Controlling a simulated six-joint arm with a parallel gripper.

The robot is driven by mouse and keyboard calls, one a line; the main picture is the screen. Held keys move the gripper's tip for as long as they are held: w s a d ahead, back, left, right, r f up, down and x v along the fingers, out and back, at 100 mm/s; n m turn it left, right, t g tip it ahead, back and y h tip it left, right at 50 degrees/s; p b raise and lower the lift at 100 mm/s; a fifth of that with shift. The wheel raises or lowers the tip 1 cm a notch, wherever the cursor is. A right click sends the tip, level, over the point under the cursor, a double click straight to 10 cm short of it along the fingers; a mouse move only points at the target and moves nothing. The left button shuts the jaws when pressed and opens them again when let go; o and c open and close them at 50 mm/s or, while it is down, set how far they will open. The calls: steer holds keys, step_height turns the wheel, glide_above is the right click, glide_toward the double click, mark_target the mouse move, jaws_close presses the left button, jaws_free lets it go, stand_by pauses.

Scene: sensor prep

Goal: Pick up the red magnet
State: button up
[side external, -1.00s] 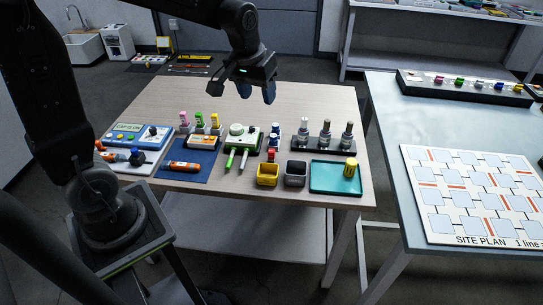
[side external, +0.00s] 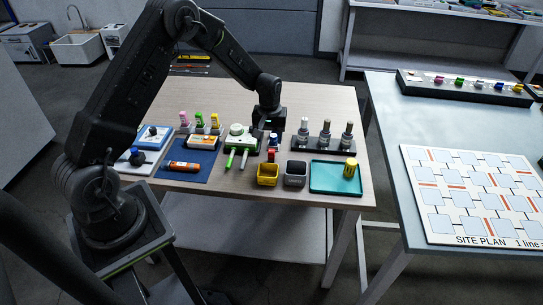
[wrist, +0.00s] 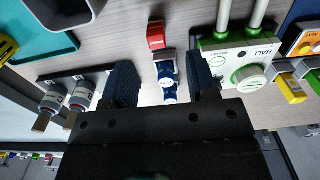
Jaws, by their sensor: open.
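A small red block (wrist: 156,36), which looks like the red magnet, lies on the table in the wrist view. In the side view the red block (side external: 271,155) sits in front of the blue items and behind the yellow bin. A blue and white item (wrist: 166,85) lies in line with it. My gripper (wrist: 158,66) is open, its two dark fingers on either side of the blue item, with the red block just beyond the fingertips. In the side view my gripper (side external: 270,128) points down, low over the table. Nothing is seen held.
A green-and-white device (side external: 238,138) stands close to the left of my gripper. Grey bottles (side external: 326,135) stand in a dark rack to its right. The yellow bin (side external: 267,181), dark grey bin (side external: 295,181) and teal tray (side external: 318,190) are at the front. The table behind is mostly clear.

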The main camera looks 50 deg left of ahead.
mark_target(272, 151)
steer(key=f, duration=0.7)
steer(key=shift+w+d+f, duration=0.1)
steer(key=shift+w+f, duration=0.2)
jaws_close()
steer(key=shift+r, duration=0.1)
steer(key=shift+r, duration=0.45)
steer(key=r, duration=0.2)
steer(key=a+r, duration=0.1)
steer(key=r, duration=0.1)
steer(key=shift+s, duration=0.35)
steer(key=s+a+r, duration=0.6)
steer(key=s+a, duration=0.1)
steer(key=shift+a, duration=0.4)
